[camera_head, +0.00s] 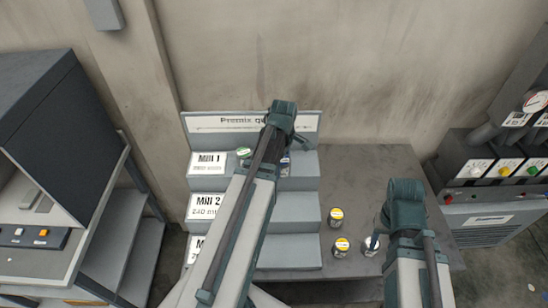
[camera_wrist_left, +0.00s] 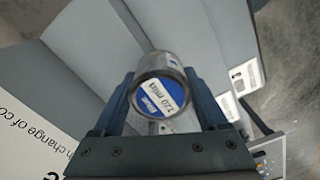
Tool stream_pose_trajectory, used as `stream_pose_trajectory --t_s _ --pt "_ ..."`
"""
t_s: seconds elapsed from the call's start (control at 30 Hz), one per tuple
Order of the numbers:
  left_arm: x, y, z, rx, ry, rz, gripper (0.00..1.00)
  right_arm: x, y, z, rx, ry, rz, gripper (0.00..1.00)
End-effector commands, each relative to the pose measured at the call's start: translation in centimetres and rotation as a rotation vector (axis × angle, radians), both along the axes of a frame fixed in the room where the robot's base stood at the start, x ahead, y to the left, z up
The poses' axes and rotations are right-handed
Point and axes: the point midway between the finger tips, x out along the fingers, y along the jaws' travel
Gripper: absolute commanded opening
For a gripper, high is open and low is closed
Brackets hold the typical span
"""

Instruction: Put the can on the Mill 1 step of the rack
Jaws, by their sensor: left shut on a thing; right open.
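My left gripper (camera_wrist_left: 165,95) is shut on a can (camera_wrist_left: 160,97) with a blue and white lid label, held between its two fingers. In the head view the left gripper (camera_head: 298,138) is over the upper right part of the grey stepped rack (camera_head: 308,213), and a small blue-marked part of a can (camera_head: 285,166) shows beside the arm. The Mill 1 label (camera_head: 208,163) marks the top step. A green-lidded can (camera_head: 243,152) stands on that step, partly behind my arm. My right gripper (camera_head: 400,200) is open over the table's right side; its fingertips are mostly hidden.
A grey machine (camera_head: 55,150) stands at left, a control panel (camera_head: 490,168) at right. The table's back right is clear.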

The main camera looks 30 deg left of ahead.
Motion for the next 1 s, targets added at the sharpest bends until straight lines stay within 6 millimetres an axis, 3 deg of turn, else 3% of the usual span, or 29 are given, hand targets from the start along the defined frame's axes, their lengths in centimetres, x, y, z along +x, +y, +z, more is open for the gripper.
stream_pose_trajectory --t_s 0.1,0.3,0.77,1.0 --pt "2.4 2.5 -0.4 0.000 0.000 0.003 0.07 0.0 0.0 -0.4 0.000 0.000 0.000 0.50" --pt "4.3 4.9 -0.6 0.000 0.000 0.001 0.07 0.0 0.0 -0.6 0.000 0.000 -0.001 0.50" --pt "5.7 6.6 -0.8 0.000 0.000 0.001 0.07 0.0 0.0 -0.8 0.000 0.000 -0.001 0.50" --pt "5.4 6.4 -4.4 0.000 0.000 0.000 0.07 0.0 0.0 -4.4 0.001 -0.002 -0.004 0.50"
